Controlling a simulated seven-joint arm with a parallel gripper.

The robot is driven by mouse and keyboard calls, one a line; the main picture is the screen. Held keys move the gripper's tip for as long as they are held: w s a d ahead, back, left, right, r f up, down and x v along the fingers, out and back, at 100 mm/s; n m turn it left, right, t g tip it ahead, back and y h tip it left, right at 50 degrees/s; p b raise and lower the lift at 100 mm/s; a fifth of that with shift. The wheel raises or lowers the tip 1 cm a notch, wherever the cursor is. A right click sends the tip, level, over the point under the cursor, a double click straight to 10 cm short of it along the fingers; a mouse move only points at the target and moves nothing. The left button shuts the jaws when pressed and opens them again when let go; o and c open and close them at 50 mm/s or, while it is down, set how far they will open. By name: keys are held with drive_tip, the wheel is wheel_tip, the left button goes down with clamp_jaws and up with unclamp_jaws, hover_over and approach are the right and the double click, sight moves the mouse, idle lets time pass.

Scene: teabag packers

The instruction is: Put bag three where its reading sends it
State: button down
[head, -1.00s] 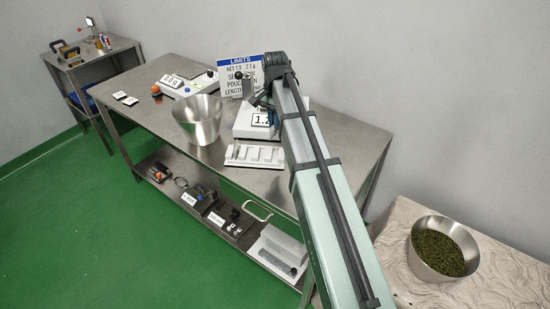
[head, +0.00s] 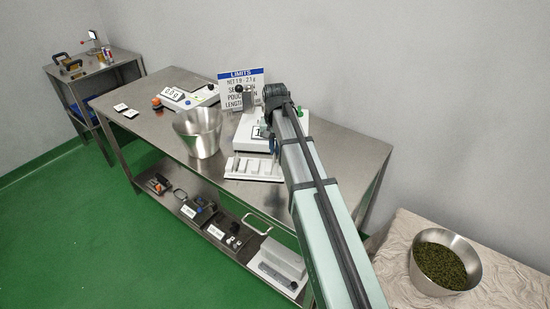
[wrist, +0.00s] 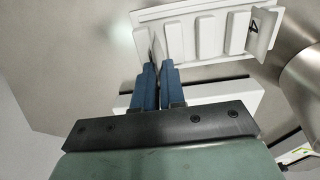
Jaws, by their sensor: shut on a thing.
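In the wrist view my gripper (wrist: 160,68) has its blue fingers nearly together on a thin pale bag (wrist: 156,42), seen edge-on; no number shows on it. It stands at the left end of the white slotted rack (wrist: 178,38), and I cannot tell whether it touches the rack. Bag four (wrist: 261,30), marked 4, stands at the rack's right end. In the head view the rack (head: 254,177) lies in front of the white scale (head: 246,132). My gripper is mostly hidden there.
A steel bin (head: 198,135) stands left of the rack. A device with a digital display (head: 188,92) and two white cards (head: 126,111) are farther left. A bowl of green leaves (head: 444,262) is at right.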

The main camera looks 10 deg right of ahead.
drive_tip(key=shift+f, duration=2.2)
drive_tip(key=shift+f, duration=0.1)
drive_tip(key=c, duration=1.2)
unclamp_jaws()
wheel_tip(320, 180, up, 12)
drive_tip(key=shift+r, duration=0.15)
